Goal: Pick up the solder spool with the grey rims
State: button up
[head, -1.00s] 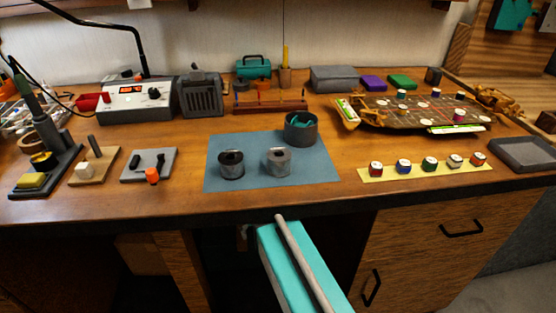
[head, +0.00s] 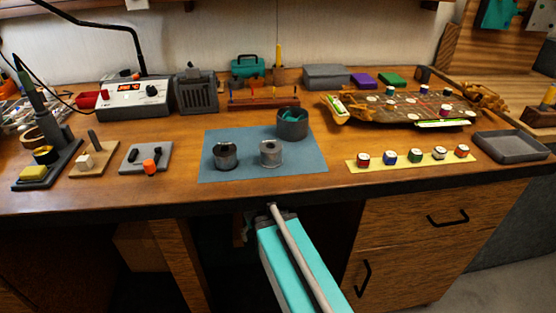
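Two solder spools stand upright on a blue-grey mat (head: 307,171) in the head view. The right one, with lighter grey rims (head: 271,153), is the grey-rimmed spool. The left spool (head: 225,156) has darker, nearly black rims. They stand apart, with bare mat between them. My turquoise arm link with a grey rod comes up from the bottom, in front of the counter edge and below the spools. The fingers of my gripper cannot be made out. Nothing of my arm touches either spool.
A dark round pot (head: 292,124) with something teal inside stands on the mat behind the grey-rimmed spool. To the right, a yellow strip (head: 402,164) carries several small round pieces. To the left, a grey block (head: 132,160) bears dark and orange parts. The mat's front is clear.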

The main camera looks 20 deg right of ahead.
aim_at(270, 148)
jog(key=k, duration=0.35)
jog(key=u, duration=0.75)
jog(key=k, duration=0.75)
jog(key=z, duration=0.6)
